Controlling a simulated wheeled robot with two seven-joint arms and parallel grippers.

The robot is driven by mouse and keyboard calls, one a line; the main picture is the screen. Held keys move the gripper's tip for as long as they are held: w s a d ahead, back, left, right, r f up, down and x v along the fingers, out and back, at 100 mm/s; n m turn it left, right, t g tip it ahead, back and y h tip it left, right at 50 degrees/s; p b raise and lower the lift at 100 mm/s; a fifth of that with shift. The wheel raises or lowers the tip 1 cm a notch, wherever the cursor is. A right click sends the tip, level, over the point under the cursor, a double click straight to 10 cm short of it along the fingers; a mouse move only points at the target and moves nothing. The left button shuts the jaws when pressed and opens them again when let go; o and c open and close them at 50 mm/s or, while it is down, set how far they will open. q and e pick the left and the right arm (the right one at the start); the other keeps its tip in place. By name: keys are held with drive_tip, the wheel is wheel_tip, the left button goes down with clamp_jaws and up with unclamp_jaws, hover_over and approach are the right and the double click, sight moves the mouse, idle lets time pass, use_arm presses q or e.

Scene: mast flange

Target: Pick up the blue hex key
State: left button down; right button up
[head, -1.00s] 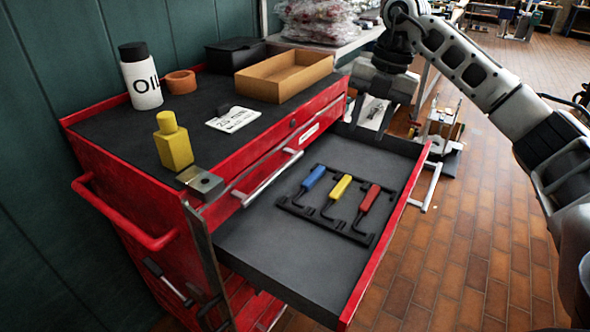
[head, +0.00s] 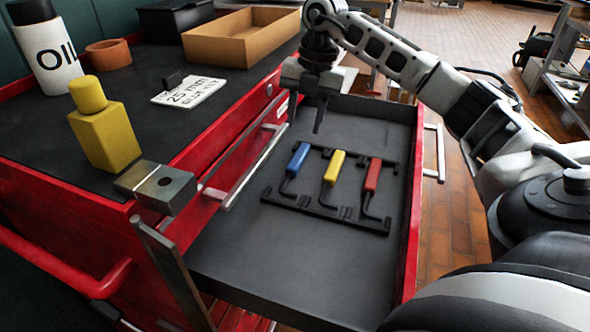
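The blue hex key (head: 297,161) lies in the open drawer, its blue handle toward the back and its dark bent shaft toward the front. It is the leftmost of three keys in a black holder (head: 328,212). The yellow hex key (head: 333,168) is in the middle and the red hex key (head: 372,176) is on the right. My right gripper (head: 307,118) points down over the back of the drawer, beyond and above the blue handle. Its two fingers are apart with nothing between them. My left gripper is not in view.
The drawer (head: 280,270) has a red right wall and bare floor in front. On the red cabinet's top stand a yellow bottle (head: 104,135), a metal block (head: 157,187), a "25 mm" card (head: 190,91), an open cardboard box (head: 243,36) and an oil bottle (head: 46,52).

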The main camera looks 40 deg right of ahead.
sight(294, 164)
drive_tip(key=f, duration=0.3)
drive_tip(key=a+f, duration=0.1)
drive_tip(key=f, duration=0.3)
drive_tip(key=w+f+b, duration=0.1)
drive_tip(key=f, duration=0.2)
drive_tip(key=shift+a+f, duration=0.2)
drive_tip(key=shift+a, duration=0.2)
clamp_jaws()
